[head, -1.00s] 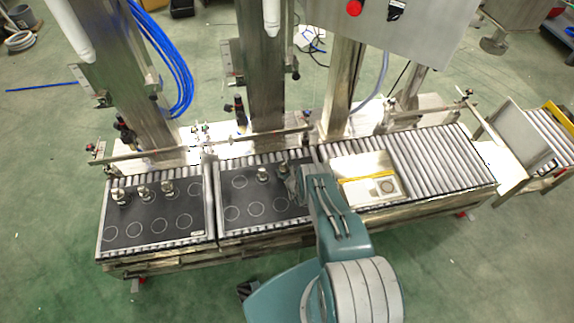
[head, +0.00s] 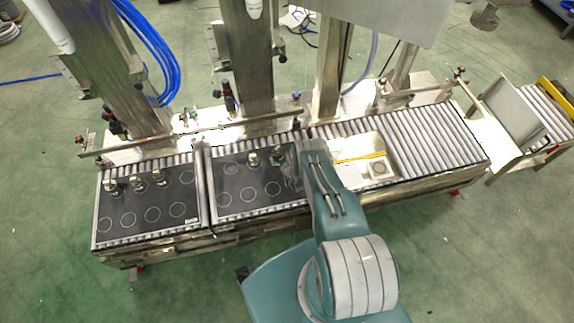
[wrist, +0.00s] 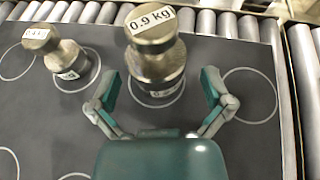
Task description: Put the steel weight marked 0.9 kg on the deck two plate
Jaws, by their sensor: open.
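The steel weight marked 0.9 kg (wrist: 153,50) stands upright on a ringed spot of a black deck plate (wrist: 240,140) in the wrist view. My gripper (wrist: 161,82) is open, with one finger on each side of the weight and visible gaps. A second steel weight (wrist: 65,58), its label too small to read surely, stands to its left. In the head view my gripper (head: 291,168) is over the right part of the middle plate (head: 235,200), with two weights by it. The left plate (head: 125,215) carries three weights (head: 136,180). Plate numbers are not readable.
Rollers (wrist: 225,24) run behind and right of the plate. A shallow tray (head: 350,150) with a yellow strip lies on the rollers to the right. Steel posts (head: 245,80) and a rail stand behind the plates. The front rings of both plates are empty.

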